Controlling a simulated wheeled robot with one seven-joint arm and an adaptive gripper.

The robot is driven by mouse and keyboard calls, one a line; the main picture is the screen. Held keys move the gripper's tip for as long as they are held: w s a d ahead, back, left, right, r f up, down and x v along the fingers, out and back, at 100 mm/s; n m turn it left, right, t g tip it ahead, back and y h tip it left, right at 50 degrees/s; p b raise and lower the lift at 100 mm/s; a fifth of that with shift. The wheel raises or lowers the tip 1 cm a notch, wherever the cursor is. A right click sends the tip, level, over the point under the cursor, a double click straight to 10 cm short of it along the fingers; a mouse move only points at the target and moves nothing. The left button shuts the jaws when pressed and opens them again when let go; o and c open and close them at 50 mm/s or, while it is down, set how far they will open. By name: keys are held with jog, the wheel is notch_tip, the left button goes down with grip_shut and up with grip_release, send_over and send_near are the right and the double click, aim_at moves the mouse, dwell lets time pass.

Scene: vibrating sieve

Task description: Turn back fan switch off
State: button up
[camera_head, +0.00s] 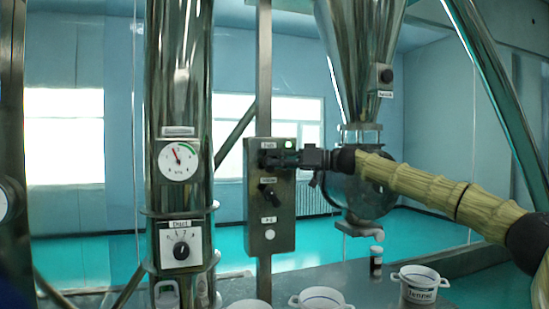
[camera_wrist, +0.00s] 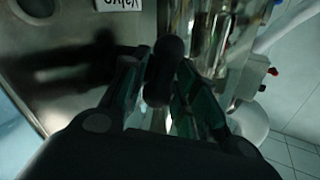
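A grey metal control box (camera_head: 284,228) stands upright on a post in the middle of the head view. My gripper (camera_head: 270,158) reaches in from the right to the box's upper switch, which it mostly hides. In the wrist view, a black switch knob (camera_wrist: 164,70) sits between the two fingers of my gripper (camera_wrist: 161,82). The fingers appear to press on it from both sides. A white label (camera_wrist: 118,4) is partly cut off at the top. A second black switch (camera_head: 269,195) is lower on the box. The labels are too blurred to read surely.
A metal column with a round gauge (camera_head: 179,160) and a dial (camera_head: 181,250) stands left. A steel hopper (camera_head: 360,45) hangs behind my arm. White-handled containers (camera_head: 419,284) and a small dark bottle (camera_head: 376,262) stand on the table below.

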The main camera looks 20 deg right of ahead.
jog(key=shift+w+a, duration=0.15)
jog(key=shift+a, duration=0.1)
jog(key=shift+c, duration=0.4)
grip_shut()
